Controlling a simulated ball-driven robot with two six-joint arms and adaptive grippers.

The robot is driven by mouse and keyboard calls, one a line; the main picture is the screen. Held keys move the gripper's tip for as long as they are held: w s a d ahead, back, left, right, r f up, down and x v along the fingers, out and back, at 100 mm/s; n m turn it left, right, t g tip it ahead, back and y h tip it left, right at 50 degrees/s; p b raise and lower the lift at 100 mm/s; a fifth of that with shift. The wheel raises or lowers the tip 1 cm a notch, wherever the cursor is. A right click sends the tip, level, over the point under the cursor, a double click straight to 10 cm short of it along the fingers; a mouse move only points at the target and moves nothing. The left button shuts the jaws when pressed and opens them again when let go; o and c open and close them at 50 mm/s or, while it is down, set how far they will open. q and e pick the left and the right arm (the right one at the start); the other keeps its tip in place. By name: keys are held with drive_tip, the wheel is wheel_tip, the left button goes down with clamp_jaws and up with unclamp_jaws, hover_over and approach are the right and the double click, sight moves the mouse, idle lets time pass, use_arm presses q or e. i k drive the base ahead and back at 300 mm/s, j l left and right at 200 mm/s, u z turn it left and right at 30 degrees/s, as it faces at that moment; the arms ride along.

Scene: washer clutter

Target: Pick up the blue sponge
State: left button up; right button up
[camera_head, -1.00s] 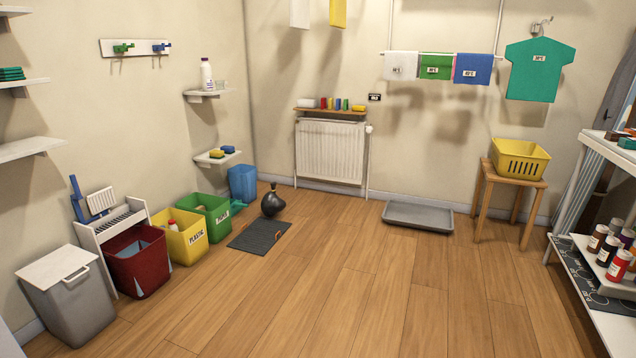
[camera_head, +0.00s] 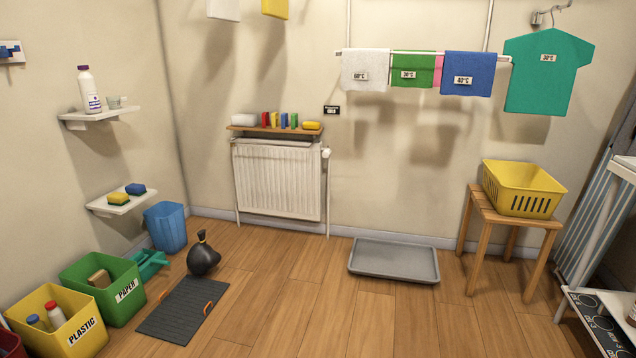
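A blue sponge (camera_head: 136,188) lies on a small low white shelf (camera_head: 106,208) on the left wall. A yellow sponge (camera_head: 118,199) with a dark underside sits beside it, nearer to me. Neither of my grippers shows in the head view.
Below the shelf stand a blue bin (camera_head: 166,227), a green paper box (camera_head: 104,289) and a yellow plastic box (camera_head: 57,322). A black bag (camera_head: 203,256) and a dark mat (camera_head: 182,311) lie on the floor. A grey tray (camera_head: 393,261) lies ahead; the wooden floor around it is clear.

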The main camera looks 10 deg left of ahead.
sight(135, 189)
drive_tip(key=i+j+u, duration=0.1)
drive_tip(key=i+u, duration=0.25)
drive_tip(key=i, duration=0.15)
drive_tip(key=i+u, duration=0.3)
drive_tip(key=i, duration=0.2)
drive_tip(key=i+l+u, duration=0.15)
drive_tip(key=i+u, duration=0.2)
drive_tip(key=i, duration=0.15)
drive_tip(key=i+l+u, duration=0.3)
drive_tip(key=i, duration=0.2)
